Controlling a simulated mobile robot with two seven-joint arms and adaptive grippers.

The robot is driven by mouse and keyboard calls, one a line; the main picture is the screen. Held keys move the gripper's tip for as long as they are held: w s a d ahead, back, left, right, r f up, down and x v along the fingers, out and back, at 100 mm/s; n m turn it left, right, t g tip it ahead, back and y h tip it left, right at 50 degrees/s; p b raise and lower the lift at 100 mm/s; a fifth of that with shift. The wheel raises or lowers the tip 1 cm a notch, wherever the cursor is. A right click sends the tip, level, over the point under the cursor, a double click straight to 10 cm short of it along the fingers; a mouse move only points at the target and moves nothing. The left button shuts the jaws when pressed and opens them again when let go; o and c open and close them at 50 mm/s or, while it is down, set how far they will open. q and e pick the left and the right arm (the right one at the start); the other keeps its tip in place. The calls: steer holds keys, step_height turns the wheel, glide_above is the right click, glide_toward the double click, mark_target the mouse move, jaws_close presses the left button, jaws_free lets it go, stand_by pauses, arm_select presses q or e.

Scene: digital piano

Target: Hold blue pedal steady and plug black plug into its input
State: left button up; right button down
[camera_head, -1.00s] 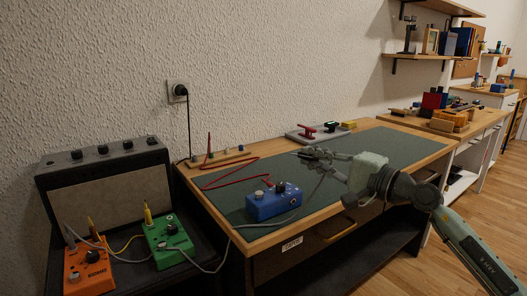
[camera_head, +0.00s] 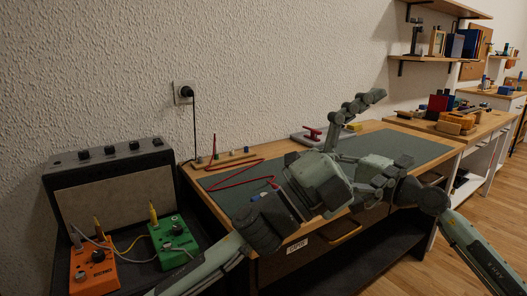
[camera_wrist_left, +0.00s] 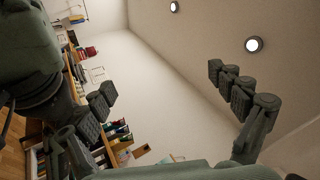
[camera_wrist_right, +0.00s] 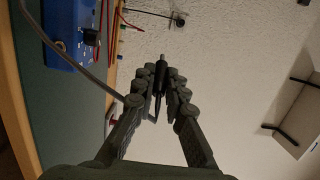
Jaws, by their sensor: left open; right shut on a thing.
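The blue pedal (camera_wrist_right: 72,35) lies on the green mat of the desk; in the head view only a sliver of it shows behind my left arm. My right gripper (camera_wrist_right: 160,82) is shut on the black plug (camera_wrist_right: 161,72), with its tip pointing away from the palm. The plug is held apart from the pedal in the right wrist view. A grey cable runs by the fingers and past the pedal. My left gripper (camera_head: 378,140) is open and empty above the desk, fingers spread wide, as the left wrist view (camera_wrist_left: 165,95) also shows. It hides most of my right gripper in the head view.
The green mat (camera_head: 415,150) on the wooden desk holds a red cable (camera_head: 240,181). Orange (camera_head: 97,268) and green (camera_head: 175,240) pedals stand left, before an amplifier (camera_head: 112,195). A socket (camera_head: 183,92) is above.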

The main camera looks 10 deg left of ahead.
arm_select(q)
steer(key=w+d+r+m+g, duration=0.3)
steer(key=w+m+g, duration=0.35)
steer(key=g, duration=0.55)
steer(key=w+a+r+g+y, duration=0.2)
steer(key=a+r+y, duration=0.2)
steer(key=a+y, duration=0.15)
steer(key=n+t+y, duration=0.2)
steer(key=n+y, duration=1.4)
steer(key=n, duration=0.3)
glide_toward(263, 194)
step_height(263, 194, down, 11)
steer(key=shift+r, duration=0.1)
